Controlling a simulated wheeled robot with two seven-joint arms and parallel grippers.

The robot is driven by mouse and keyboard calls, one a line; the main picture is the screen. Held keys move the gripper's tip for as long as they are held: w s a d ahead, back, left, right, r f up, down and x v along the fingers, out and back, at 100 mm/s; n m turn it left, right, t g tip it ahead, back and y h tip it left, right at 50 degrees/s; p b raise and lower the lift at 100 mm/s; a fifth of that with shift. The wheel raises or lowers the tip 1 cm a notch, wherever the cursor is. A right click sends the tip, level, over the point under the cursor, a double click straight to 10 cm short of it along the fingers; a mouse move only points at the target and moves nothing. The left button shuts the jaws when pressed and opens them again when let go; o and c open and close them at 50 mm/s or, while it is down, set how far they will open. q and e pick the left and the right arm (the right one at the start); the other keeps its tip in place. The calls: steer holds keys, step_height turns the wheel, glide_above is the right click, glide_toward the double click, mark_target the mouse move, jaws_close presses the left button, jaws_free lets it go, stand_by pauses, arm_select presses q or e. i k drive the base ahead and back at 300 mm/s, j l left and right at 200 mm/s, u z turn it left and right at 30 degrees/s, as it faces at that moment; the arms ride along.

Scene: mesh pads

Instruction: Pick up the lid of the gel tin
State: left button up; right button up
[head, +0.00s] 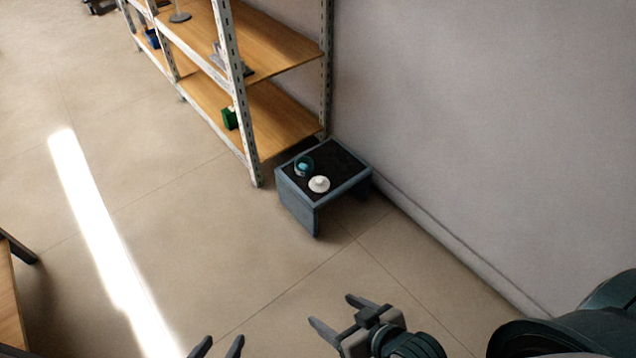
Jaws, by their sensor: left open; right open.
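A small round tin (303,166) with teal showing in it stands on a low blue-grey stool (349,185) with a dark top. A white round lid (319,184) with a small knob lies beside it, nearer to me on the stool top. My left gripper (217,345) shows only its fingertips at the bottom edge; they are apart and empty. My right gripper (331,313) is open and empty above the floor, well short of the stool. Neither gripper touches the tin or the lid.
A metal shelf unit with wooden boards (284,119) stands just behind and left of the stool, holding a green box (230,118). A wall (480,130) runs along the right. A wooden table edge (10,300) shows at far left. The floor before the stool is clear.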

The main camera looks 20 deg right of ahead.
mark_target(319, 184)
steer(key=i+j+z, duration=0.15)
steer(key=i, duration=0.25)
steer(key=i+j+z, duration=0.2)
steer(key=i, duration=0.2)
steer(key=i+j+z, duration=0.15)
steer(key=i, duration=0.25)
